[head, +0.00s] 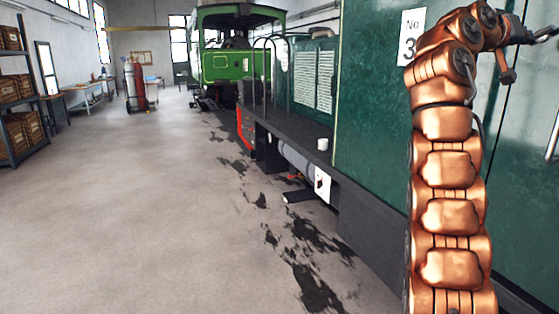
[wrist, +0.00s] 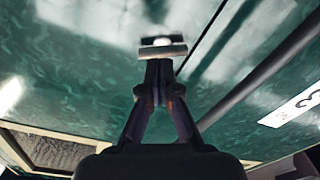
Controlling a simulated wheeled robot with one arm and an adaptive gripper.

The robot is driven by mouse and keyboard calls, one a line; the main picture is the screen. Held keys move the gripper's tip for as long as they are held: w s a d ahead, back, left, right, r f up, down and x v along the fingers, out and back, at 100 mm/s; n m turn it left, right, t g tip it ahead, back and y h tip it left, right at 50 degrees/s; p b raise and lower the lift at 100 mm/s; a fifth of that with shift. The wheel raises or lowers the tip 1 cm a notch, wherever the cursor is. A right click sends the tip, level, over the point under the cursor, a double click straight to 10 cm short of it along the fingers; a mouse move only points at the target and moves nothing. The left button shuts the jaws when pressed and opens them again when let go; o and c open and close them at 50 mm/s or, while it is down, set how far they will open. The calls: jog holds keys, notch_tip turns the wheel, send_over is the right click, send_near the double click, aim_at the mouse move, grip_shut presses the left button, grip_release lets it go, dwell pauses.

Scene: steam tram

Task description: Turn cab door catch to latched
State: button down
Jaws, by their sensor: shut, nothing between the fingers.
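The cab door catch (wrist: 163,50) shows in the wrist view at the upper middle, on the dark green cab side. It is a small grey metal bar lying crosswise in the picture, with a pale round part behind it. My gripper (wrist: 159,66) is shut and empty. Its dark fingertips are right at the near edge of the bar; I cannot tell whether they touch it. In the head view my copper arm rises at the right and its dark end is by the green cab side at the upper right. The catch cannot be made out there.
A white number plate (head: 412,36) is on the green cab side. A dark rail (wrist: 268,70) runs slantwise right of the catch in the wrist view. The tram's dark footplate (head: 300,146) juts out beside open floor (head: 130,220) on the left. Shelves (head: 22,100) stand far left.

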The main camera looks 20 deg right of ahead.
jog(key=shift+s+d+n+g+p, duration=0.15)
jog(key=shift+s+d+n+p, duration=0.4)
jog(key=shift+d+n, duration=0.5)
jog(key=shift+s+d+n+g+p, duration=0.2)
jog(key=shift+s+d+n+p, duration=0.3)
jog(key=shift+d+n, duration=0.5)
jog(key=shift+s+d+n+g+p, duration=0.15)
jog(key=shift+s+d+n+p, duration=0.35)
jog(key=shift+d+n, duration=0.55)
jog(key=shift+w+a+r+p, duration=0.1)
jog(key=shift+w+p, duration=0.3)
jog(key=shift+w, duration=0.1)
dwell(0.6)
jog(key=shift+w+f+b, duration=0.25)
jog(key=shift+f+b, duration=0.05)
jog(key=shift+f, duration=0.3)
jog(key=shift+w+f, duration=0.25)
jog(key=shift+f, duration=0.1)
dwell(0.4)
